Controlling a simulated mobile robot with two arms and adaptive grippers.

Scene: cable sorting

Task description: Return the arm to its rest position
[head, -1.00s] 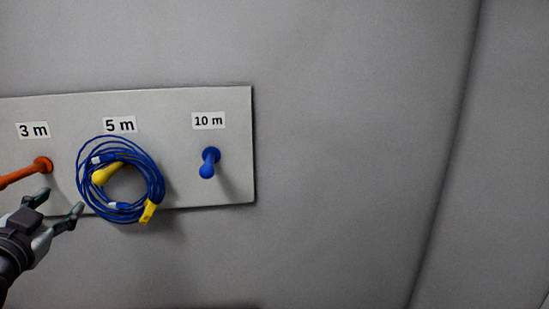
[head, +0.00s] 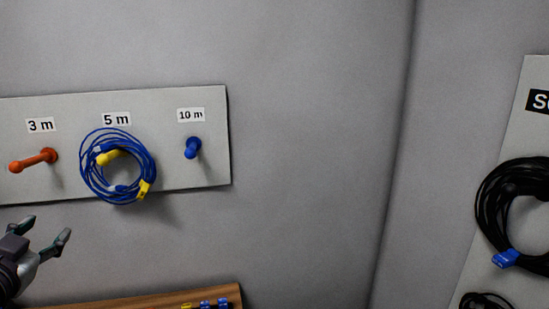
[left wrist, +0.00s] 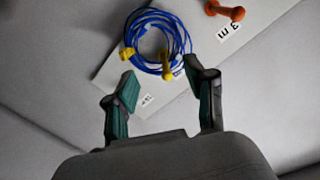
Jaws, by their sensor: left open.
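My left gripper (head: 46,238) is open and empty at the lower left of the head view, below the peg board (head: 215,165) and apart from it. Its two spread fingers also show in the left wrist view (left wrist: 165,88). The coil also shows beyond the fingers in the left wrist view (left wrist: 133,27). The orange peg (head: 34,160) under "3 m" and the blue peg (head: 192,147) under "10 m" are bare. My right gripper is not in view.
A wooden surface (head: 140,302) with small blue and yellow plugs on it shows at the bottom. More black cable (head: 487,302) lies below. The wall between is clear.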

